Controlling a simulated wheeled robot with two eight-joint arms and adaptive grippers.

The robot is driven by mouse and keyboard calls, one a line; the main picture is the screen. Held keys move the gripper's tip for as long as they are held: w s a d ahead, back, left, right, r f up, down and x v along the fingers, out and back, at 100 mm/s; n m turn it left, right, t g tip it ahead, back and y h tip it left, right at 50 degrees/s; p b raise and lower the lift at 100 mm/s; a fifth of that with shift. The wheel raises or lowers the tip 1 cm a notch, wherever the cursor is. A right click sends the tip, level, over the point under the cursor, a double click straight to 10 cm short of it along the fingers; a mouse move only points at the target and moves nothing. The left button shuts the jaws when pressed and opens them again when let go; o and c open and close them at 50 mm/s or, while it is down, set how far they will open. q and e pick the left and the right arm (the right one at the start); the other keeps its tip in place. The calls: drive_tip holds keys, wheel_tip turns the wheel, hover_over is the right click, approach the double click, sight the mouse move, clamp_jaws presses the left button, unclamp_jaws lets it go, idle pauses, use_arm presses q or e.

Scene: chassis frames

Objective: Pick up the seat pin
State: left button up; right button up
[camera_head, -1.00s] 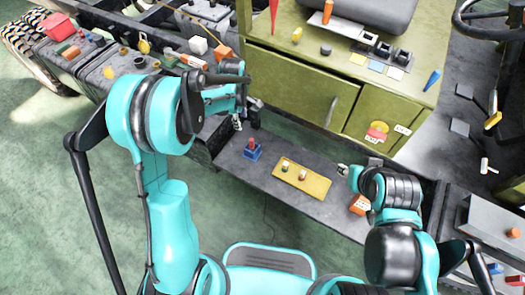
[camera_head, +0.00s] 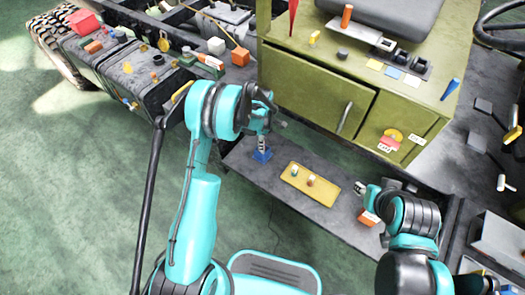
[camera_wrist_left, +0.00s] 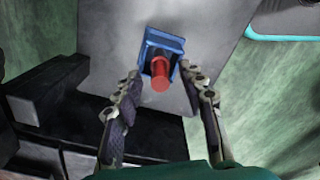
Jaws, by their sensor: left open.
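A red pin (camera_wrist_left: 160,73), which I take to be the seat pin, stands in a small blue holder (camera_wrist_left: 162,38) in the left wrist view. My left gripper (camera_wrist_left: 160,82) is open, with one finger on each side of the pin's near end; I cannot tell if they touch it. In the head view my left gripper (camera_head: 263,143) is right over the blue holder (camera_head: 261,156) on the grey step and hides the pin. My right gripper (camera_head: 359,187) is at the right of the step; its fingers are too small to read.
A yellow tray (camera_head: 300,194) with two small pieces lies right of the holder. An orange-and-white block (camera_head: 369,217) sits near my right gripper. The olive cabinet (camera_head: 310,88) rises behind the step. A cluttered chassis rail is at the upper left.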

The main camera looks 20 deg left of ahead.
use_arm(q)
drive_tip(key=shift+f, duration=0.1)
drive_tip(key=shift+c, duration=1)
clamp_jaws()
